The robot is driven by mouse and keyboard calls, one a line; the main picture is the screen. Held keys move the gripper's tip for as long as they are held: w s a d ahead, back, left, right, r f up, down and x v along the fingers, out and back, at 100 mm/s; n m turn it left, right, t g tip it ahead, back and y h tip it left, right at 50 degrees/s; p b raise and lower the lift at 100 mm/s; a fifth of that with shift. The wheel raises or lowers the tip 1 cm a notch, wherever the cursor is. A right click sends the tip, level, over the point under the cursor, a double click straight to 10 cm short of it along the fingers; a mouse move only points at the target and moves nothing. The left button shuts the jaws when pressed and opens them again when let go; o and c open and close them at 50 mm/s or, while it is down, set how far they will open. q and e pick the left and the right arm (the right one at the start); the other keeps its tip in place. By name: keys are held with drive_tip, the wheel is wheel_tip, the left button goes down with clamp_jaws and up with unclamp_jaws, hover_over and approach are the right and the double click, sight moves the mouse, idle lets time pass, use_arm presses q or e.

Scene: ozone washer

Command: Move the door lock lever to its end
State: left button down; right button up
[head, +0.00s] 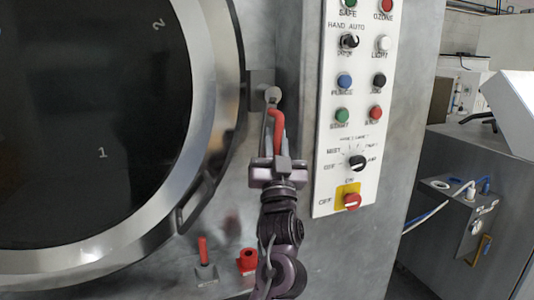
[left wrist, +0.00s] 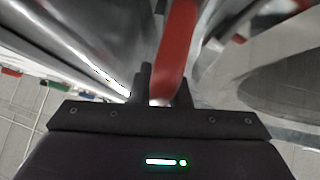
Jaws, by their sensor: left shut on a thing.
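The door lock lever (head: 277,123) has a red handle that hangs down from a grey pivot to the right of the round door. My left gripper (head: 278,158) reaches up from below and is shut on the lower part of the red handle. In the left wrist view the red lever (left wrist: 177,45) runs down between the two dark fingers (left wrist: 165,92). The handle's lower end is hidden by the gripper. My right gripper is not in view.
The round door (head: 217,120) with dark glass fills the left. A white control panel (head: 330,170) with buttons and knobs stands close on the right. A small red lever (head: 203,246) and a red fitting (head: 248,262) sit low beside my arm.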

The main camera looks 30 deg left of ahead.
use_arm(q)
drive_tip(key=shift+w+d+n+g+y+b, duration=0.2)
drive_tip(key=shift+n+g+y, duration=0.1)
drive_tip(key=shift+n+y, duration=0.3)
drive_tip(key=shift+w+d+n+g+y+b, duration=0.15)
drive_tip(key=shift+n+g+y+b, duration=0.15)
drive_tip(key=shift+n+y, duration=0.3)
drive_tip(key=shift+w+d+n+g+y+b, duration=0.15)
drive_tip(key=shift+n+g+y, duration=0.15)
drive_tip(key=shift+n+y, duration=0.25)
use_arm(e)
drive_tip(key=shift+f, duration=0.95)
use_arm(q)
drive_tip(key=shift+n, duration=0.25)
drive_tip(key=c, duration=1.4)
unclamp_jaws()
drive_tip(key=shift+o, duration=0.2)
drive_tip(key=shift+f, duration=0.1)
drive_tip(key=b+v, duration=0.2)
drive_tip(key=v, duration=0.5)
drive_tip(key=shift+s+d+f, duration=0.15)
drive_tip(key=shift+s+d, duration=0.05)
drive_tip(key=shift+s, duration=0.05)
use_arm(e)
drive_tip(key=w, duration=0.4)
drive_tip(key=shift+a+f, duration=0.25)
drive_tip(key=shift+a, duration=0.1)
